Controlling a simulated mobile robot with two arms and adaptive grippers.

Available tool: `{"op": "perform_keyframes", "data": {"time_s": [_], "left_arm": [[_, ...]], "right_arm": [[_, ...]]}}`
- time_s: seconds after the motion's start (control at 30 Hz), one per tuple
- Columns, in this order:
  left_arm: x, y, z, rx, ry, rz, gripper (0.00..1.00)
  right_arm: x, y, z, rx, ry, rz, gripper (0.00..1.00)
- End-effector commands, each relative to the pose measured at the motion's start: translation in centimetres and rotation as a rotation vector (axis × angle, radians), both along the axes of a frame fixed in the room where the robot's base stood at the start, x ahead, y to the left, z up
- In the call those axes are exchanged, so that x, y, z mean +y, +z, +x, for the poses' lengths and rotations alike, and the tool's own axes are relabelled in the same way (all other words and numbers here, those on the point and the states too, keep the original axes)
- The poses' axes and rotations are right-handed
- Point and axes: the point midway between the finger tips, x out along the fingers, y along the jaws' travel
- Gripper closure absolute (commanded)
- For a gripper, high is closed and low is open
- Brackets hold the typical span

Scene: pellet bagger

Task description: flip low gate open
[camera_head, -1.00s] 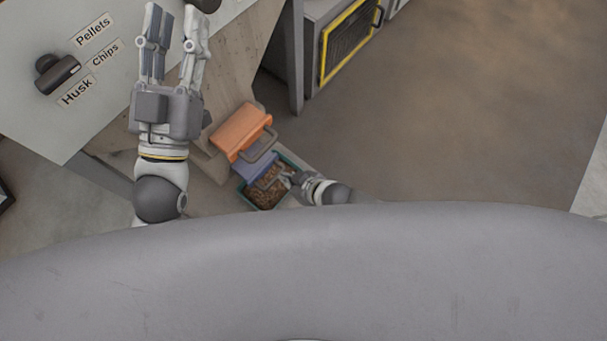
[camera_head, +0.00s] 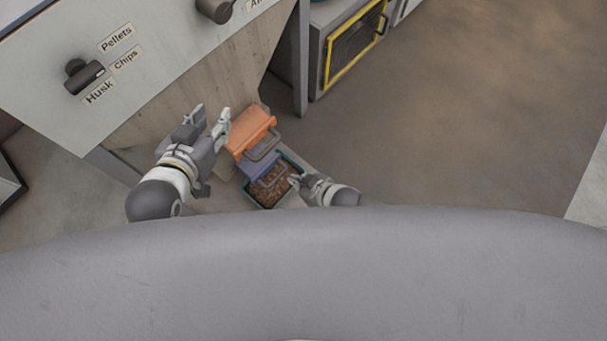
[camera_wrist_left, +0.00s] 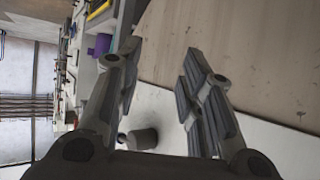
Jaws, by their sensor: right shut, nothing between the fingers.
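The blue flap (camera_head: 258,166), the lower of two gates, sits below the orange flap (camera_head: 250,128) and has a grey handle (camera_head: 270,178). Under it is a green-rimmed bin (camera_head: 293,160) holding brown pellets. My right gripper (camera_head: 293,180) is shut and empty at the bin's right side, close to the blue flap's handle; I cannot tell whether it touches. My left gripper (camera_head: 213,112) is left of the orange flap, by the wooden chute. In the left wrist view its fingers (camera_wrist_left: 162,62) are apart with nothing between them.
A pale panel (camera_head: 40,95) with a dark selector knob (camera_head: 84,76) and labels Pellets, Chips and Husk stands at upper left. A grey post (camera_head: 300,75) and yellow-framed cabinet (camera_head: 352,45) are at the top. The floor at right is clear.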

Motion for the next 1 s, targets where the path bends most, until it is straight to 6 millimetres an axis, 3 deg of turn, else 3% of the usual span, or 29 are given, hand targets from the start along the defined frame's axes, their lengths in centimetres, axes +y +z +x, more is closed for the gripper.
{"op": "perform_keyframes", "data": {"time_s": [0.3, 0.5, 1.0], "left_arm": [[1.8, -3.9, -4.6, 0.299, 0.022, 0.068, 0.65], [2.6, -5.3, -6.8, 0.422, 0.031, 0.094, 0.65], [2.9, -5.8, -7.7, 0.468, 0.035, 0.104, 0.65]], "right_arm": [[-0.4, 1.3, -0.2, -0.001, -0.001, -0.001, 1.0], [-0.6, 1.6, -0.2, -0.001, -0.001, -0.001, 1.0], [-0.6, 1.7, -0.3, -0.001, -0.001, 0.0, 1.0]]}}
